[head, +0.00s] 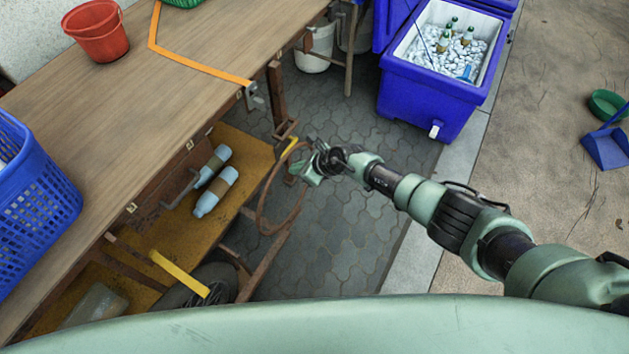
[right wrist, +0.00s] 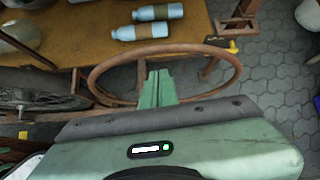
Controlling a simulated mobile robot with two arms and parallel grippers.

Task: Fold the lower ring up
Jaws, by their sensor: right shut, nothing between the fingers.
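The lower ring (head: 262,203) is a thin rusty-brown hoop at the side of the wooden cart, below the tabletop. It stands out over the paving. My right gripper (head: 303,170) is at the ring's upper right part in the head view, its fingers shut and empty. In the right wrist view the ring (right wrist: 106,65) is a wide oval, and the shut green fingers (right wrist: 158,78) reach over its near side into its opening. I cannot tell whether they touch the rim. My left gripper is not in view.
The cart's tabletop (head: 150,95) holds a blue basket (head: 35,200) and a red bucket (head: 97,32). Blue-and-brown bottles (head: 215,190) lie on the lower shelf (head: 245,150). A blue cooler (head: 425,95) stands at the back. The paving (head: 345,225) between is clear.

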